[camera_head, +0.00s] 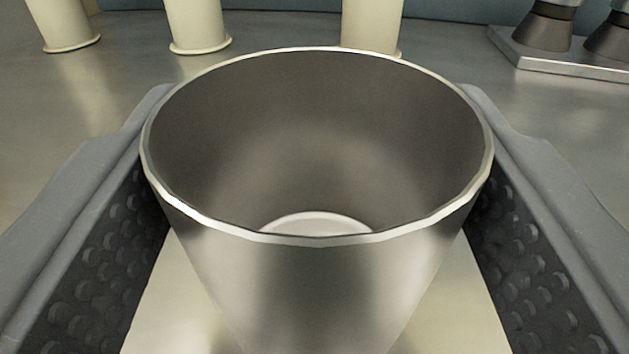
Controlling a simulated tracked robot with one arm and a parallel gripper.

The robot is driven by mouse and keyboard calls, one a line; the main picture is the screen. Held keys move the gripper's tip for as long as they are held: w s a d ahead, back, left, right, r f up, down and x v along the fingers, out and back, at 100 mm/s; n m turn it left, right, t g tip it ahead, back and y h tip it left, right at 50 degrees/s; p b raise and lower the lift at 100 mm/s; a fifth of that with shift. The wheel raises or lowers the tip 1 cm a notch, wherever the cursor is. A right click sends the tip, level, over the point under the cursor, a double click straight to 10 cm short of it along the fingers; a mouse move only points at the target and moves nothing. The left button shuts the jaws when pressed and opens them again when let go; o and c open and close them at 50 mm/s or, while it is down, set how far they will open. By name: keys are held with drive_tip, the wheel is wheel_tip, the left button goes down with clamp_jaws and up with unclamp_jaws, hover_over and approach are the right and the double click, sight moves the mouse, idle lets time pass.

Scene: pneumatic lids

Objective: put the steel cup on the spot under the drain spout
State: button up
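The steel cup (320,275) stands upright and large in the middle of the view, its open rim facing me. Its inside looks empty, with a pale round patch at the bottom. My gripper (318,130) has one grey finger with a dark studded pad on each side of the cup, and both pads appear to press against its wall. The cup's foot is hidden below the picture edge, so I cannot tell whether it rests on anything. I cannot make out a drain spout or a marked spot.
Cream round posts with flared feet (67,26), (197,28), (372,28) stand on the grey metal surface (110,85) behind the cup. A metal tray (570,63) with dark conical items (543,27) lies at upper right. A pale flat surface (170,310) shows below the cup.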

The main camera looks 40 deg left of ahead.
drive_tip(key=shift+r, duration=0.6)
wheel_tip(320, 180, up, 3)
drive_tip(key=shift+f+p, duration=0.15)
drive_tip(key=shift+p, duration=0.6)
drive_tip(key=s+d, duration=0.1)
drive_tip(key=s, duration=0.3)
drive_tip(key=s+d, duration=0.1)
drive_tip(key=s, duration=0.4)
drive_tip(key=s+d, duration=0.2)
drive_tip(key=s, duration=0.2)
drive_tip(key=shift+s+r, duration=0.15)
drive_tip(key=shift+r, duration=0.2)
